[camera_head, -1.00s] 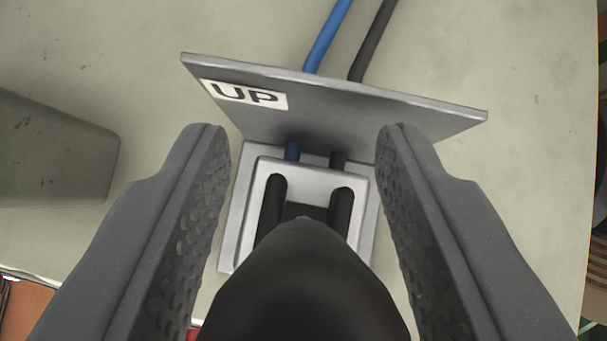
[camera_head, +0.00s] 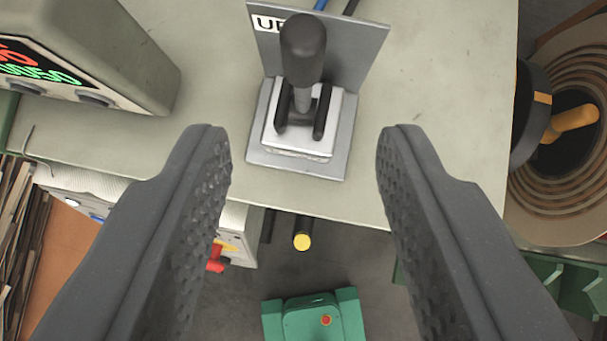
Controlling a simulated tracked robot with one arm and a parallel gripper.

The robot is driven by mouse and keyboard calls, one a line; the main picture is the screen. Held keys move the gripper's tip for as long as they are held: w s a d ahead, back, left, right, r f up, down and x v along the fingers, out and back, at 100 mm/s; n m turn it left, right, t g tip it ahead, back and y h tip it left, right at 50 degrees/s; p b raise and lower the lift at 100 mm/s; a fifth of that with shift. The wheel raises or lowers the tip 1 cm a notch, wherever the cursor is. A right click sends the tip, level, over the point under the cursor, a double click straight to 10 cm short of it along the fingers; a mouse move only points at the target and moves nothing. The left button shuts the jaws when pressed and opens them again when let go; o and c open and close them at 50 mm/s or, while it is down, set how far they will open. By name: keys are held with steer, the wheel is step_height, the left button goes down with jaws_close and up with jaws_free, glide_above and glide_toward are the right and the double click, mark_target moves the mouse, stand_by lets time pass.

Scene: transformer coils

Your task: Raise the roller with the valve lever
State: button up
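The valve lever (camera_head: 303,52) has a black knob on a grey shaft. It stands in a silver slotted base (camera_head: 300,150) near the edge of the pale table. A grey upright plate (camera_head: 362,50) behind it carries a white label (camera_head: 266,22), partly hidden by the knob, with "U" readable. My gripper (camera_head: 303,150) is open and empty. Its fingers reach to either side of the base in the picture, and the knob lies beyond the fingertips, not between them. I cannot make out the roller.
A grey box (camera_head: 130,60) with a red and green display stands at the left on the table (camera_head: 440,100). A coil with an orange handle (camera_head: 575,118) is at the right. Below the table edge are a green device with a red button (camera_head: 325,320) and a yellow-ended rod (camera_head: 302,242).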

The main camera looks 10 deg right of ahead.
steer(key=shift+s+a+r, duration=0.1)
steer(key=shift+s+r, duration=0.4)
steer(key=shift+s, duration=0.05)
steer(key=shift+c, duration=0.3)
steer(key=c, duration=0.6)
steer(key=shift+s+n, duration=0.1)
steer(key=shift+n, duration=0.2)
jaws_close()
steer(key=s+n+y, duration=0.1)
steer(key=n, duration=0.3)
steer(key=s+r+n+g, duration=0.1)
steer(key=n, duration=0.2)
steer(key=s+a+n+y+b, duration=0.1)
steer(key=s+n, duration=0.1)
steer(key=n, duration=0.2)
steer(key=shift+r+n+y, duration=0.3)
